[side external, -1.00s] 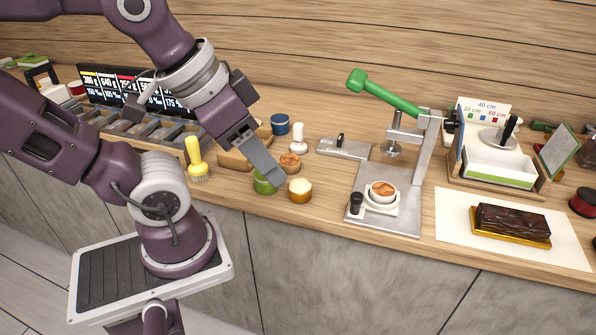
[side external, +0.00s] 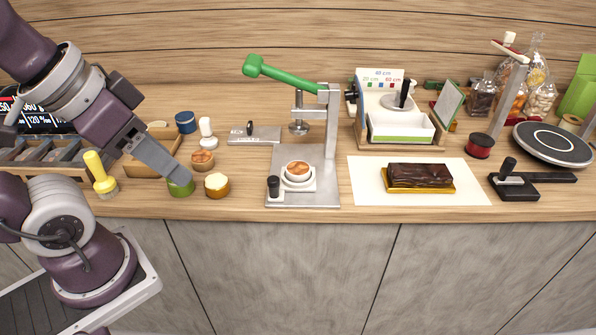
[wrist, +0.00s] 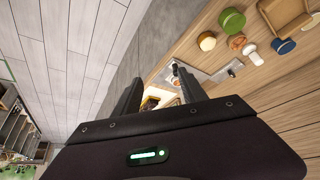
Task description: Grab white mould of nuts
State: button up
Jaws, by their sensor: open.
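The white mould (side external: 298,184) holds orange-brown nuts and sits on the metal base of the press with the green lever. It also shows small in the wrist view (wrist: 175,82), between the fingers in the picture but well beyond them. My gripper (side external: 183,177) is open and empty. In the side view it lies left of the mould, over the green pot (side external: 181,189), whose top it partly hides. In the wrist view its two dark fingers (wrist: 160,77) are apart.
The press (side external: 325,130) rises behind the mould, with a small black-knobbed tamper (side external: 273,188) at its left front. Small pots, including a yellow-brown one (side external: 217,187), stand to its left. A chocolate block (side external: 420,175) lies on white paper to the right.

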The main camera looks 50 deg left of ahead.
jog(key=o, duration=0.5)
jog(key=shift+o, duration=0.2)
